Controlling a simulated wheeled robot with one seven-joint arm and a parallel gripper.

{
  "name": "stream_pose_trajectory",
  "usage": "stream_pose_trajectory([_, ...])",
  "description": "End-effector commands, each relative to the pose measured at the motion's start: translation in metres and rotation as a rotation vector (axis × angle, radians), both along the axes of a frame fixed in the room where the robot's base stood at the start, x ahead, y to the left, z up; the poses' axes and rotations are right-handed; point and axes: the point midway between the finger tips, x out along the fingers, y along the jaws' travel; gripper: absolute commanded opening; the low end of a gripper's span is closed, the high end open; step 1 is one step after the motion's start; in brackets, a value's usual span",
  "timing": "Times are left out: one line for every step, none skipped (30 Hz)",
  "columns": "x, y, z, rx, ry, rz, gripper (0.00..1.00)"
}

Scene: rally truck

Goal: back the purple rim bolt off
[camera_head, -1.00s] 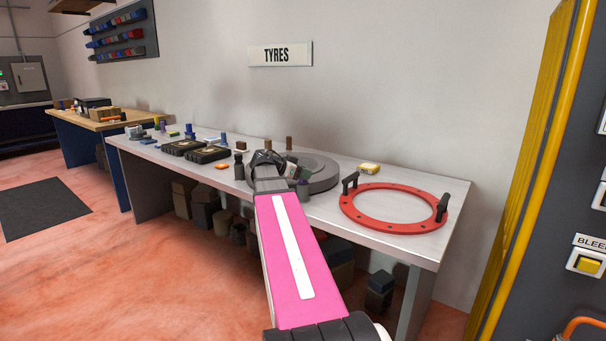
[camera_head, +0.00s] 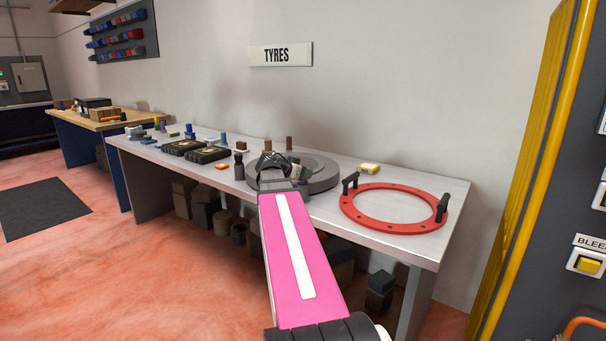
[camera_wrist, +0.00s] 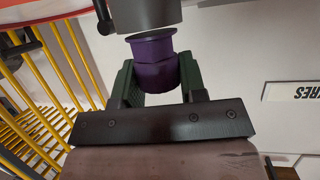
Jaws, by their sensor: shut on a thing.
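The purple rim bolt (camera_wrist: 154,65) shows in the wrist view, between the two green fingers of my gripper (camera_wrist: 157,80). The fingers are shut on its sides. A dark flange tops the bolt, close under a grey cylindrical part (camera_wrist: 146,14); I cannot tell whether they touch. In the head view my gripper (camera_head: 285,172) is over the grey round rim or tyre fixture (camera_head: 322,180) on the bench, and my arm hides the bolt there.
A red ring with black handles (camera_head: 394,227) lies on the right of the grey bench (camera_head: 330,218). Black boxes (camera_head: 196,150) and small parts stand left. A yellow-edged cabinet (camera_head: 545,170) stands at the right.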

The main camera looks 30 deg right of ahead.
Motion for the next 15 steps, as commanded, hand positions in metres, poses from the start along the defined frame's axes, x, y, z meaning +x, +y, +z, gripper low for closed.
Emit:
stream_pose_trajectory([-0.0002, 0.0005, -0.0008, 0.003, 0.001, -0.001, 0.48])
stream_pose_trajectory([-0.0003, 0.0005, -0.0008, 0.003, 0.001, -0.001, 0.58])
stream_pose_trajectory([-0.0003, 0.0004, -0.0007, 0.003, 0.001, -0.001, 0.64])
stream_pose_trajectory([-0.0003, 0.0004, -0.0007, 0.003, 0.001, -0.001, 0.64])
stream_pose_trajectory([-0.0003, 0.0004, -0.0006, 0.002, 0.001, -0.001, 0.64])
stream_pose_trajectory([-0.0002, 0.0003, -0.0006, 0.002, 0.0, -0.001, 0.64])
stream_pose_trajectory([-0.0002, 0.0003, -0.0005, 0.002, 0.0, -0.001, 0.64])
stream_pose_trajectory([-0.0003, 0.0003, -0.0005, 0.002, 0.0, -0.001, 0.64])
stream_pose_trajectory([-0.0003, 0.0002, -0.0004, 0.002, 0.0, -0.001, 0.64])
stream_pose_trajectory([-0.0002, 0.0003, -0.0004, 0.002, 0.0, -0.001, 0.64])
stream_pose_trajectory([-0.0004, 0.0007, -0.0002, 0.002, 0.0, -0.001, 0.64])
stream_pose_trajectory([-0.0006, 0.0017, 0.0002, 0.002, 0.0, -0.001, 0.64])
stream_pose_trajectory([-0.0009, 0.0031, 0.0008, 0.001, 0.0, -0.001, 0.64])
stream_pose_trajectory([-0.0014, 0.005, 0.0015, 0.001, -0.001, 0.0, 0.64])
stream_pose_trajectory([-0.0023, 0.0087, 0.0028, 0.001, 0.0, 0.0, 0.64])
